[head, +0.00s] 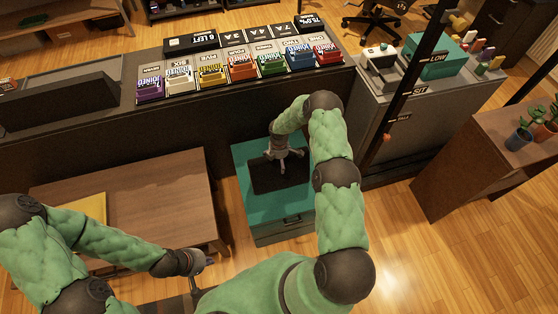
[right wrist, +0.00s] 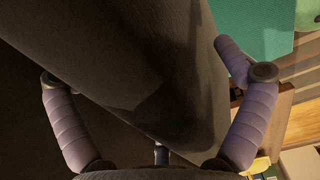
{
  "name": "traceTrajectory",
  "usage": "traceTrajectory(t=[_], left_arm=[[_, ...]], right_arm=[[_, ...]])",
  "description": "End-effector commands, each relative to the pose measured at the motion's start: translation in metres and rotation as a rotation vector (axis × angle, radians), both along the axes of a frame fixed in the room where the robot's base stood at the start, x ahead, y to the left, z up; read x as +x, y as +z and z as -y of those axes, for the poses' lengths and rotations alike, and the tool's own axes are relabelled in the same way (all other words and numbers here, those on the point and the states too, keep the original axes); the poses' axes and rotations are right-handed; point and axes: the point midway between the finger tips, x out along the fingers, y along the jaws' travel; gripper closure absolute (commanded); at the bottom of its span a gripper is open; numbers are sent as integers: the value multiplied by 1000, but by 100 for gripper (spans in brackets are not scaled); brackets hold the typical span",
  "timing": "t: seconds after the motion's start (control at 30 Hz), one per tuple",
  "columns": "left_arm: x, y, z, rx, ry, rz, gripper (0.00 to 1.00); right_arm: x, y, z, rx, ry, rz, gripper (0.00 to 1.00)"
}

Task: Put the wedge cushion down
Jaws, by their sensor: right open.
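The wedge cushion (head: 266,182) appears as a flat black shape on the teal top of a low drawer cabinet (head: 246,212) in the head view. In the right wrist view the cushion (right wrist: 130,50) is a large dark grey mass filling the middle and left. My right gripper (head: 286,162) is over the cushion with its fingers spread apart. Its fingers (right wrist: 145,70) stand either side of the dark mass; I cannot tell whether they touch it. My left gripper (head: 206,263) is low beside the wooden table, away from the cushion; its fingers are too small to read.
A dark counter (head: 130,112) with several coloured boxes runs behind the cabinet. A grey unit (head: 395,125) stands to the right. A low wooden table (head: 160,195) is at left. Open floor (head: 430,260) lies at front right.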

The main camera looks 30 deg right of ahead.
Motion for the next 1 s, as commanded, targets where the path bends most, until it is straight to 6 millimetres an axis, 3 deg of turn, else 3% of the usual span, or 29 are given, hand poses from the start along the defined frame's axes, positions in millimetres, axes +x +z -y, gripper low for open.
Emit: traceTrajectory(t=[0.17, 0.7, 0.9, 1.0], left_arm=[[0, 5, 0, 0, 0, 0, 100], [0, 28, 0, 0, 0, 0, 100], [0, 30, 0, 0, 0, 0, 100], [0, 31, 0, 0, 0, 0, 100]], right_arm=[[0, 6, 0, 0, 0, 1, 0], [0, 104, 0, 0, 0, 1, 0], [0, 120, 0, 1, -1, 0, 0], [-7, 118, -13, 25, -33, -2, 0]])
